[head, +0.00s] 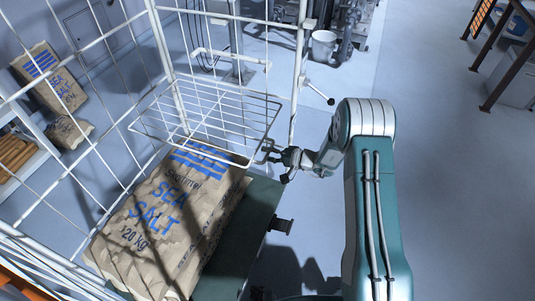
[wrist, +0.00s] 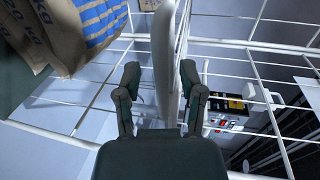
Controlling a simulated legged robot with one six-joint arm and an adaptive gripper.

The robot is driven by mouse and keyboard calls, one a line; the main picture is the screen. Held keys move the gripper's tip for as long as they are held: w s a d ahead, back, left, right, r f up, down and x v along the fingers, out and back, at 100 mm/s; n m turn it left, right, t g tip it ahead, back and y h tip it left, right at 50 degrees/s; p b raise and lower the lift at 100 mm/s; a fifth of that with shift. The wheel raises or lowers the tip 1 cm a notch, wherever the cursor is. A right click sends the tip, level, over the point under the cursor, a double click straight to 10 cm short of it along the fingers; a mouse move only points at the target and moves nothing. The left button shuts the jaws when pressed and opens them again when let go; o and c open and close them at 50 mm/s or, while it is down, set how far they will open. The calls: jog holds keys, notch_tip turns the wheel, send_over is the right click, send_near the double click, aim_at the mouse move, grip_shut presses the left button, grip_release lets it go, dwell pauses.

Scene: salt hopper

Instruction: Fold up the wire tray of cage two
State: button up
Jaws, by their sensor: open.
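The white wire tray (head: 267,132) juts out roughly level inside a white wire cage (head: 163,45) in the head view, above the far end of a sea salt sack. My gripper (head: 270,153) is at the tray's near right corner, with its fingers pointing left toward the rim. In the wrist view my gripper (wrist: 160,70) is open, with its fingers on either side of a thick white bar (wrist: 165,50). The fingers do not appear closed on it. I cannot tell for certain whether this bar is the tray's rim. Which cage number this is does not show.
The brown sea salt sack (head: 160,220) lies on a dark green platform (head: 240,245) under the tray. More sacks (head: 50,78) stand at the left. A lever with a black knob (head: 318,92) sticks out from the cage post.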

jog(key=shift+a, duration=0.15)
grip_shut()
